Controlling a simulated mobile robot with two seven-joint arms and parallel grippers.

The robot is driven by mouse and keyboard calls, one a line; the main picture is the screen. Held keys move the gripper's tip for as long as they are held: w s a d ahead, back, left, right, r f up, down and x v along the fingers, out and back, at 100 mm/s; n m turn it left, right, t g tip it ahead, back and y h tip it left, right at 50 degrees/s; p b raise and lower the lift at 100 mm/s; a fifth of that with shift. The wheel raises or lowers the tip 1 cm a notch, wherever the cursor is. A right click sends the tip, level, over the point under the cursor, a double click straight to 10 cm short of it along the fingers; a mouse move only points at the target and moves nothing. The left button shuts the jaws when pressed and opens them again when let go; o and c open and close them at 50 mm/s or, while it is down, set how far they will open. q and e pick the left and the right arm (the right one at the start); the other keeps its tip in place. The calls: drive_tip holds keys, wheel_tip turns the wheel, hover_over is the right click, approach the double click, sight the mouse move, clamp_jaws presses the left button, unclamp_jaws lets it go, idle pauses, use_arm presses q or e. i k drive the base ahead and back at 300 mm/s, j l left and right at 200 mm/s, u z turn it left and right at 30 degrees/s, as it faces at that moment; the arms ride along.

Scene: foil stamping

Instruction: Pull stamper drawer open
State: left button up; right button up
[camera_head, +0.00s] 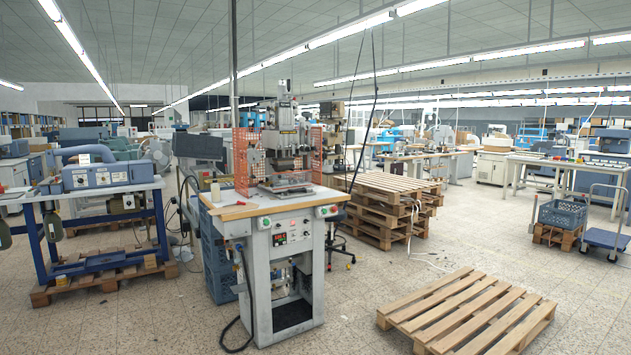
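The foil stamper (284,145) stands on a grey cabinet with a wooden-edged top, left of the picture's middle and some distance ahead of me. Orange mesh guards (241,160) flank its press head. A flat plate or drawer (287,184) lies under the head at the front of the machine. At this distance I cannot tell whether it is pulled out or pushed in. Neither of my grippers shows in the head view.
A low wooden pallet (465,312) lies on the floor at the front right. Stacked pallets (388,207) stand behind the stamper to the right. A blue-framed bench (98,215) stands at left. A blue crate (562,213) and a trolley (605,238) are far right. Tiled floor is free between them.

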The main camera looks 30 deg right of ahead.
sight(325, 177)
drive_tip(key=l+z, duration=0.1)
drive_tip(key=z, duration=2.55)
drive_tip(key=i+j+z, duration=0.1)
drive_tip(key=i+z, duration=0.15)
drive_tip(key=i, duration=0.95)
drive_tip(key=i+l, duration=0.1)
drive_tip(key=i, duration=2.65)
drive_tip(key=i+u, duration=0.15)
drive_tip(key=i, duration=0.5)
drive_tip(key=i+l+u, duration=0.2)
drive_tip(key=i, duration=0.45)
drive_tip(key=i+z, duration=0.1)
drive_tip(key=i, duration=0.6)
drive_tip(key=i+j+z, duration=0.15)
drive_tip(key=i, duration=0.5)
